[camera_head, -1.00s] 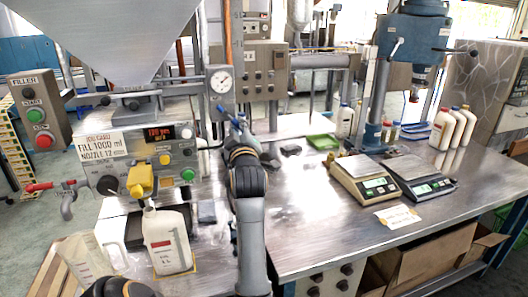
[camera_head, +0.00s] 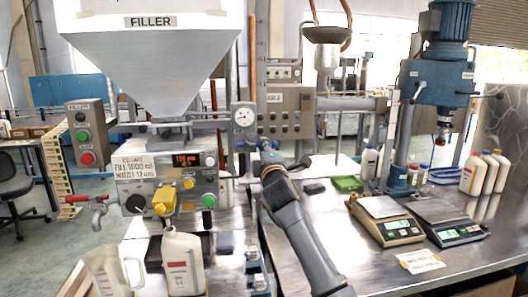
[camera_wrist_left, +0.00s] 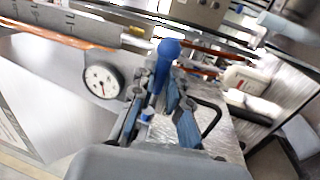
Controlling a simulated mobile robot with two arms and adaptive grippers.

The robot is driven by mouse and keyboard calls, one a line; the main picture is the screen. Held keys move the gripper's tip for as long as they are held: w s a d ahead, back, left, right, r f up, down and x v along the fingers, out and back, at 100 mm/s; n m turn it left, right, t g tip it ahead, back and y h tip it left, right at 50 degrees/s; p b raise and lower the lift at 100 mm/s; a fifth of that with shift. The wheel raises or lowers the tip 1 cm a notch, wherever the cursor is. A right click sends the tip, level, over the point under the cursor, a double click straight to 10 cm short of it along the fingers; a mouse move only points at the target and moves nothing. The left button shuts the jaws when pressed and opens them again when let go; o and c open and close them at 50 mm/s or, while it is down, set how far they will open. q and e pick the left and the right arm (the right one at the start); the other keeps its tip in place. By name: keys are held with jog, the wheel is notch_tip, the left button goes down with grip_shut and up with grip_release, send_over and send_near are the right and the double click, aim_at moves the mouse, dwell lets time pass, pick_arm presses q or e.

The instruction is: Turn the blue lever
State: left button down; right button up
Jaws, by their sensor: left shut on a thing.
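The blue lever (camera_wrist_left: 168,52) shows in the left wrist view, with its rounded blue knob standing out past my fingers. My left gripper (camera_wrist_left: 161,84) is shut on the lever, with its fingers on both sides of the shaft. In the head view my left gripper (camera_head: 268,154) is beside the vertical pipe, below the pressure gauge (camera_head: 244,117). The lever is mostly hidden there by the gripper and wrist. My right gripper is not in view.
The filler panel (camera_head: 165,180) with a yellow nozzle (camera_head: 165,201) stands left of the arm, above a white bottle (camera_head: 183,262). A grey control box (camera_head: 286,112) is behind the gripper. Two scales (camera_head: 388,221) stand on the steel table (camera_head: 340,235) to the right.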

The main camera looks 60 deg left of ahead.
pick_arm(q)
jog(key=shift+r+n, duration=0.35)
jog(key=shift+n, duration=0.15)
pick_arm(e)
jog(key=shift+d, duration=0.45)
pick_arm(q)
jog(key=c, duration=1.3)
grip_release()
jog(key=shift+f, duration=0.1)
jog(key=v, duration=0.7)
jog(key=shift+d+f, duration=0.15)
jog(key=shift+d, duration=0.05)
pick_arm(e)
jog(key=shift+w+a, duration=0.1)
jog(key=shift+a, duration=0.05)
